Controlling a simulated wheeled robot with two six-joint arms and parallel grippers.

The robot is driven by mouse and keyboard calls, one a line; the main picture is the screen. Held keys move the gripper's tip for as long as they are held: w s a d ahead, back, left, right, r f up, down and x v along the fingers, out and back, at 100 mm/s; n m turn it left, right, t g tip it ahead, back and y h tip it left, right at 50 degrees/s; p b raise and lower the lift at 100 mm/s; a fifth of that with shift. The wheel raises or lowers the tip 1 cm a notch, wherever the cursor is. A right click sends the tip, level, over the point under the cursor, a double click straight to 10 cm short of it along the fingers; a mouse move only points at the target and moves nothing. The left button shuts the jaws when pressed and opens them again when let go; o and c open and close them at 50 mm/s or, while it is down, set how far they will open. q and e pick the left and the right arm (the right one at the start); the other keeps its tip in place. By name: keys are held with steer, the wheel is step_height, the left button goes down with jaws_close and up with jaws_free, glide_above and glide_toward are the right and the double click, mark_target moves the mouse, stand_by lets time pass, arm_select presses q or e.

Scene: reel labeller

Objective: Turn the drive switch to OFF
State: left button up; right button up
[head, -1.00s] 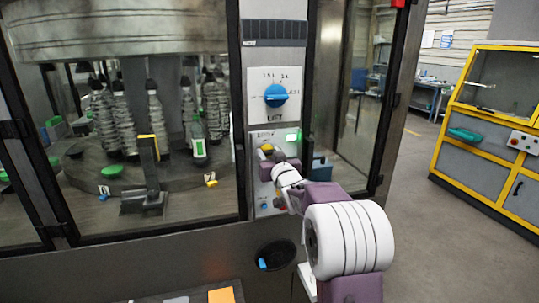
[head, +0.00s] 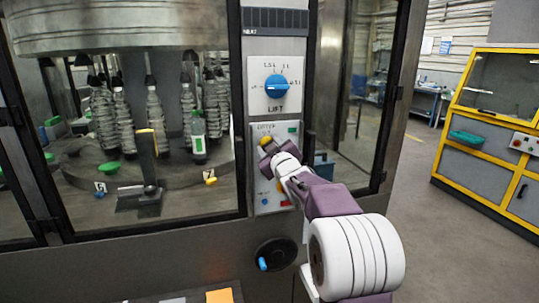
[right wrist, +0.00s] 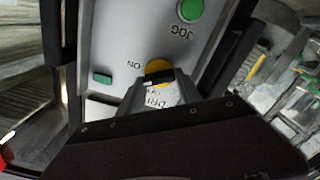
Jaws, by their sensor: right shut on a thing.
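The drive switch (head: 264,141) is a yellow round knob high on the grey control panel, partly hidden by my right gripper. In the right wrist view the yellow knob (right wrist: 157,67) has a dark bar across it, with "ON" printed beside it and part of the "DRIVE" label showing upside down. My right gripper (head: 268,151) is at the switch and shut on it; its fingers (right wrist: 158,82) close around the knob's bar. Which mark the bar points to is not clear. A green lamp (head: 293,129) beside the switch looks dark. My left gripper is out of view.
A blue LIFT selector (head: 277,87) sits above on its own plate. A green JOG button (right wrist: 190,10) is on the same panel. A black handwheel (head: 276,254) is below. Glass-doored bottle machinery is to the left; a yellow-framed cabinet (head: 493,135) stands right.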

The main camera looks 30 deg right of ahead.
steer(key=shift+a+f+n+b, duration=0.15)
steer(key=shift+n+b, duration=1.2)
steer(key=shift+n, duration=1.5)
steer(key=shift+d+f+n+b, duration=0.1)
steer(key=shift+n+b, duration=1.2)
steer(key=shift+n, duration=1.55)
steer(key=o, duration=1.4)
steer(key=shift+c, duration=0.2)
steer(key=v, duration=0.9)
steer(key=shift+a+b, duration=0.15)
steer(key=shift+b, duration=0.3)
